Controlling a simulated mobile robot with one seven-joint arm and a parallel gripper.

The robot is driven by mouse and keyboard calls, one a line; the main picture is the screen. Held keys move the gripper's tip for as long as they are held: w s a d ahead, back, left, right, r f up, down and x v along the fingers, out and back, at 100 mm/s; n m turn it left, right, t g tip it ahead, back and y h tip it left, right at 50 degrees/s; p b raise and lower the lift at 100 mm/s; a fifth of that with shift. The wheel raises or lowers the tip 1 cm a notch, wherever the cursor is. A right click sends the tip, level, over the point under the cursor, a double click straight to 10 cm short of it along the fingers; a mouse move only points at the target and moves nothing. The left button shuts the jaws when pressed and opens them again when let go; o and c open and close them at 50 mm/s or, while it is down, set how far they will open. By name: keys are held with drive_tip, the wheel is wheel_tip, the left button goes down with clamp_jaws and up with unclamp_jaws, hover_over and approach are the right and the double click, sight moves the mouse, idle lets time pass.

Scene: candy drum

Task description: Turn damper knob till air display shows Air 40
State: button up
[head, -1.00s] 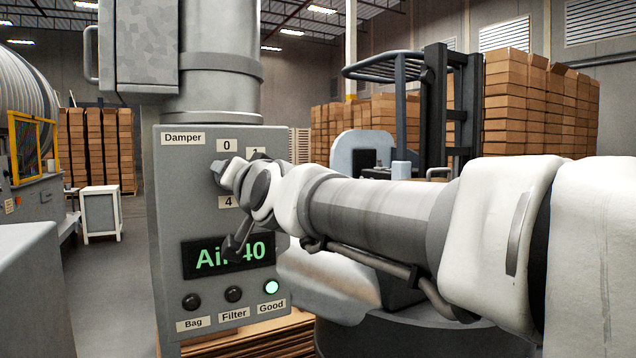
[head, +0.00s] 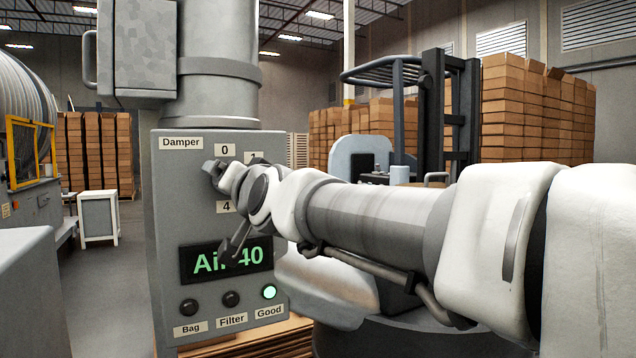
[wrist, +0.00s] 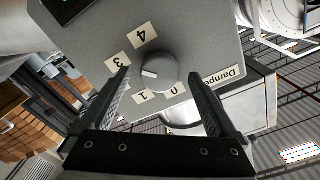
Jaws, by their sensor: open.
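The grey damper knob (wrist: 160,72) shows in the wrist view, with a white mark on its face pointing left, between the labels 3 and 1. My gripper (wrist: 160,80) is open, with one finger on each side of the knob and a visible gap to it. In the head view my wrist and gripper cover the knob. The air display (head: 226,261) glows green and reads Air 40, its middle partly hidden by my arm.
The damper panel (head: 168,230) is a grey box with a lit Good lamp (head: 269,292) and dark Bag and Filter lamps. A forklift (head: 433,110) and stacked cartons (head: 530,110) stand behind my arm. A white stand (head: 98,215) is at left.

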drive_tip(key=b+v, duration=0.1)
drive_tip(key=v, duration=1.6)
drive_tip(key=shift+s, duration=0.2)
drive_tip(key=d+f+g+h+p, duration=0.45)
drive_tip(key=d+f, duration=0.55)
drive_tip(key=f, duration=0.3)
drive_tip(key=s+d+f+g+h+p, duration=0.2)
drive_tip(key=s+d+f+g+h, duration=0.3)
drive_tip(key=s+d+f, duration=0.5)
wheel_tip(320, 180, down, 2)
drive_tip(key=shift+d+f, duration=0.15)
drive_tip(key=shift+d, duration=0.6)
drive_tip(key=shift+s, duration=0.1)
idle(0.6)
